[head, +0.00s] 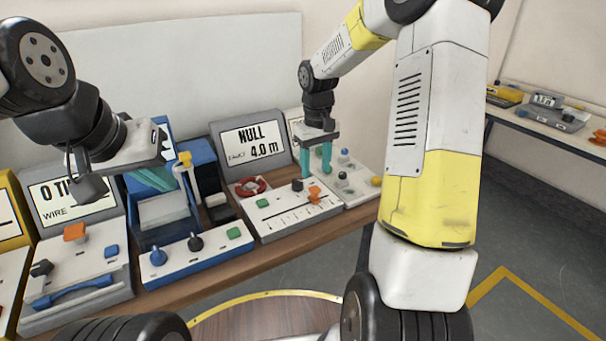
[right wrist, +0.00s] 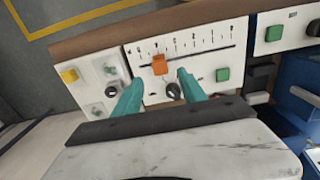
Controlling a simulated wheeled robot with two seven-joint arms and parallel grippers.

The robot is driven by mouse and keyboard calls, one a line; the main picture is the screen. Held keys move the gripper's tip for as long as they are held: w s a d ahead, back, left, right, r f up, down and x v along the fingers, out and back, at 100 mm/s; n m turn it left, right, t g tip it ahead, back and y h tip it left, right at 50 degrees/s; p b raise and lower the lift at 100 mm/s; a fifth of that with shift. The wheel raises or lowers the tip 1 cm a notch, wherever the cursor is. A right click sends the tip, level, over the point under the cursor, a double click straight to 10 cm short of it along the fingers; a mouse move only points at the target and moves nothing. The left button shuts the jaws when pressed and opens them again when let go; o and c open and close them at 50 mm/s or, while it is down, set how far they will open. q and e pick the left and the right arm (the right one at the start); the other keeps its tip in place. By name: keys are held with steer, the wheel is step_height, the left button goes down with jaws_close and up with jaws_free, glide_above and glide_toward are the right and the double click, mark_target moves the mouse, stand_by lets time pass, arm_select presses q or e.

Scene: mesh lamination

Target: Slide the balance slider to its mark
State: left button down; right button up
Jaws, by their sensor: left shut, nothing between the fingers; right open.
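The balance slider (head: 314,194) is an orange knob on a white panel (head: 275,219) with a printed scale. In the right wrist view the slider (right wrist: 159,65) sits toward the left end of a dark slot (right wrist: 205,52). The target mark cannot be told apart. My right gripper (head: 316,173) is open, with teal fingers pointing down at the panel. In the right wrist view its fingertips (right wrist: 160,78) appear on either side of the slider; contact is not clear. My left gripper (head: 152,180) is shut and empty above the blue unit at the left.
A display (head: 252,140) behind the panel reads NULL 4.0 m. A dark knob (right wrist: 173,91) and a green button (right wrist: 223,74) are close to the slot. A red ring (head: 250,187) lies at the panel's back left. Another control panel (head: 353,180) adjoins on the right.

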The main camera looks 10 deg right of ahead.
mark_target(315, 188)
steer(key=shift+w+f, duration=0.15)
steer(key=shift+f, duration=0.25)
step_height(315, 188, down, 7)
steer(key=shift+f, duration=0.15)
jaws_close()
stand_by(1.3)
